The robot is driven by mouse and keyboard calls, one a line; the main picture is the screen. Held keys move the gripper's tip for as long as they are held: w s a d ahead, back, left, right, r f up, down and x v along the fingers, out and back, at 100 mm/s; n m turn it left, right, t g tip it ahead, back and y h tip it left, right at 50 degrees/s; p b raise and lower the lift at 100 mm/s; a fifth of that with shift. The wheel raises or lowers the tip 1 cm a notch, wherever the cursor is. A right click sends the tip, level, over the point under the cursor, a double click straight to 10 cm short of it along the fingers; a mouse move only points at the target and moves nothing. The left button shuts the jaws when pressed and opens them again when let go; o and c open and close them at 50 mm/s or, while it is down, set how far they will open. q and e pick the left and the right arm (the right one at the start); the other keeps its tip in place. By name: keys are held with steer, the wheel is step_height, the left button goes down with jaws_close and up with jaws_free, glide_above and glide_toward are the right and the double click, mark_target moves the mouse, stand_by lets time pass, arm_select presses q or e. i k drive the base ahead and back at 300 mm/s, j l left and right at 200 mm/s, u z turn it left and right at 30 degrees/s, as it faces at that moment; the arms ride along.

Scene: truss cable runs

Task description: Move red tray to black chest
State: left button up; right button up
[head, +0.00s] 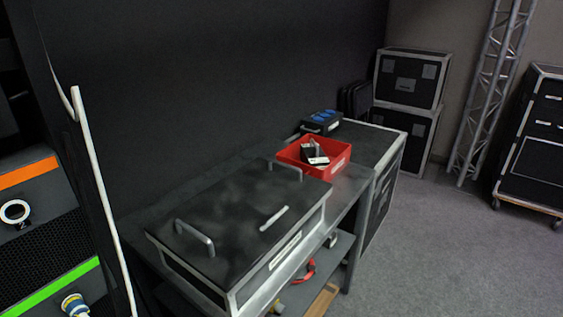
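The red tray (305,168) is open-topped and sits on the bench near the middle of the head view. It holds a few small dark and light items and has a white label on its right side. A low black chest (230,205) with pale metal edges, two grey handles on top and a white label on the front is closer to me, to the tray's lower left. A small white bar (273,218) lies on its top. A second black metal-edged case (385,195) stands to the right of the tray. Neither of my grippers is in view.
A black box with blue sockets (323,121) is behind the tray. A shelf below the bench holds a red-handled item (303,272). Stacked black cases (408,82), a truss (487,90) and a wheeled case (535,140) stand at the right. Grey floor (440,250) is clear.

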mark_target(364, 143)
steer(key=z, duration=0.35)
steer(key=i+l+u, duration=0.1)
steer(key=u, duration=0.3)
steer(key=l+u, duration=0.1)
steer(key=u, duration=0.3)
steer(key=i+l+u, duration=0.1)
steer(key=u, duration=0.3)
steer(key=i+l+u, duration=0.2)
steer(key=l, duration=0.2)
steer(key=l+u, duration=0.2)
steer(key=l, duration=0.2)
steer(key=l+u, duration=0.4)
steer(key=l, duration=1.95)
steer(key=k+l, duration=0.1)
steer(key=l, duration=0.65)
